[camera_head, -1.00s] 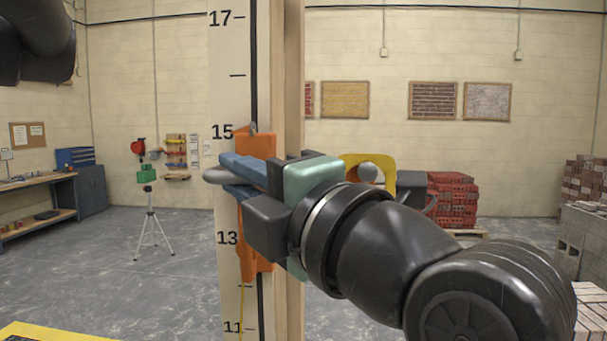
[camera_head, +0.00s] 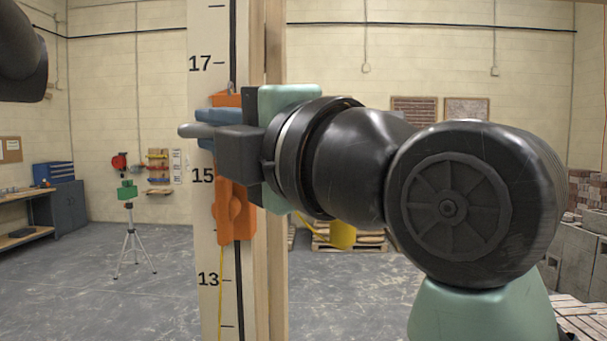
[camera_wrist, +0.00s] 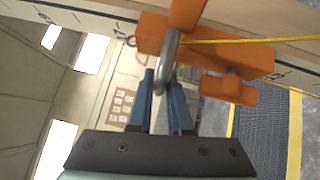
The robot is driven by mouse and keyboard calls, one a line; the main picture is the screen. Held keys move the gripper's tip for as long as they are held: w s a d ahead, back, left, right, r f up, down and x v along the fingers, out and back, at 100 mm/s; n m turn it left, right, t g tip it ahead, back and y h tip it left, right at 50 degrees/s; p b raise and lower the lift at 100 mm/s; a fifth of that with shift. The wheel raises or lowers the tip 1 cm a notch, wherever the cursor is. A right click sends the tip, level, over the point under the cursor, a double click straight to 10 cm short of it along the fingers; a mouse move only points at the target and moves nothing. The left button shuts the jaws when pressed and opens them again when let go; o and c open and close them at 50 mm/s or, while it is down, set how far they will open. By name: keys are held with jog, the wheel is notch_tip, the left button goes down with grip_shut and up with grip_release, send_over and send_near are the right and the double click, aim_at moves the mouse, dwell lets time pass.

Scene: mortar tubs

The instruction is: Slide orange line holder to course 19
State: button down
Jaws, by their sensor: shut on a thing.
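The orange line holder (camera_head: 236,215) sits on the upright wooden pole (camera_head: 206,262), which carries a numbered scale. Its top edge is a little below the 17 mark and its lower end is between 15 and 13. The 19 mark is out of the head view. My gripper (camera_head: 208,127) is at the holder's upper part, its blue fingers closed about a grey lever (camera_head: 190,131). In the wrist view, the fingers (camera_wrist: 166,88) close on the grey lever (camera_wrist: 170,48) in front of the orange body (camera_wrist: 222,60). The gripper hides part of the holder.
A yellow line (camera_head: 221,290) hangs down from the holder along the pole. A tripod (camera_head: 131,240) with a green instrument stands on the floor at left, near a workbench (camera_head: 30,215). Grey blocks (camera_head: 586,262) are stacked at right. The pole above the holder looks clear.

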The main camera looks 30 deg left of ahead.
notch_tip(320, 180, up, 18)
jog(key=p, duration=0.8)
jog(key=shift+f, duration=0.1)
jog(key=c, duration=0.9)
grip_release()
jog(key=shift+f, duration=0.1)
jog(key=shift+o, duration=0.2)
jog(key=b+v, duration=0.6)
jog(key=v, duration=0.7)
jog(key=shift+b, duration=0.4)
